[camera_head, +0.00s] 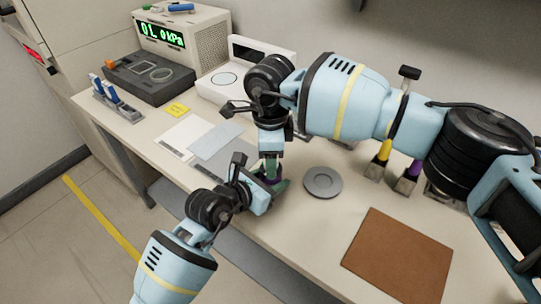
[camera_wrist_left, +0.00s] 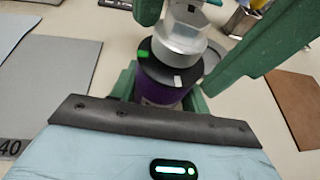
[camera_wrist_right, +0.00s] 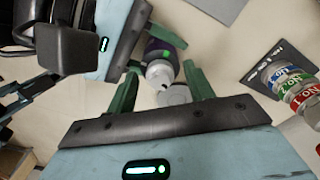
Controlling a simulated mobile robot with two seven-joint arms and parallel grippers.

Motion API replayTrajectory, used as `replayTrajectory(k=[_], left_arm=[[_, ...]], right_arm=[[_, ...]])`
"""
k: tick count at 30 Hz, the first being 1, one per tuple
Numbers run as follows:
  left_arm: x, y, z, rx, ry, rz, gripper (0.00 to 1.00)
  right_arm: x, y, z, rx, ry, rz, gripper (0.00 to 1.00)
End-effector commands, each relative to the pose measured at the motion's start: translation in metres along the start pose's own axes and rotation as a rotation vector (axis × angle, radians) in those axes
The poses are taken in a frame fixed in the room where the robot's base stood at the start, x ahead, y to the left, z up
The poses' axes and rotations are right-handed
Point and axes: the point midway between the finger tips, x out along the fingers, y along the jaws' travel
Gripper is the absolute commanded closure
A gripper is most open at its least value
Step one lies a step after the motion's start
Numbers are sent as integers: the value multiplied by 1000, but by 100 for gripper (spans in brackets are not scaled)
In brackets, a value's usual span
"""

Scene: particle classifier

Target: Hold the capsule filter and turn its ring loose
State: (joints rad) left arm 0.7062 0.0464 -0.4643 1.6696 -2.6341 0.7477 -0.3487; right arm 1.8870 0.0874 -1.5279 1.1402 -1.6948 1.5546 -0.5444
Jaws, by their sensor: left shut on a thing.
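The capsule filter has a purple body (camera_wrist_left: 160,90), a black ring (camera_wrist_left: 165,62) with a green and a pale mark, and a silver top (camera_wrist_left: 180,35). In the head view only a little purple (camera_head: 268,181) shows between my grippers. My left gripper (camera_wrist_left: 160,100) is shut on the purple body. My right gripper (camera_wrist_right: 163,88) is open, its fingers apart on either side of the silver top (camera_wrist_right: 160,73), with visible gaps. The lower body is hidden by my left gripper.
A round grey dish (camera_head: 322,182) lies right of the filter, a brown mat (camera_head: 397,254) nearer the front right. Cards (camera_head: 214,140) lie to the left. A pressure-display box (camera_head: 182,38) stands at the back.

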Motion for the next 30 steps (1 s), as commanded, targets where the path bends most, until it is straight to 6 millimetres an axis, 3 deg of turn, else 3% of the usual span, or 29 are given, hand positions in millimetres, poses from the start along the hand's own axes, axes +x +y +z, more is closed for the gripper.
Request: replayTrajectory(k=[8,22,30], left_arm=[[0,1,0,0,1,2,99],[0,1,0,0,1,3,99],[0,1,0,0,1,3,99]], right_arm=[[-9,-1,1,0,-3,-3,47],[-92,0,0,0,-2,-4,47],[-118,0,0,-1,-1,0,47]])
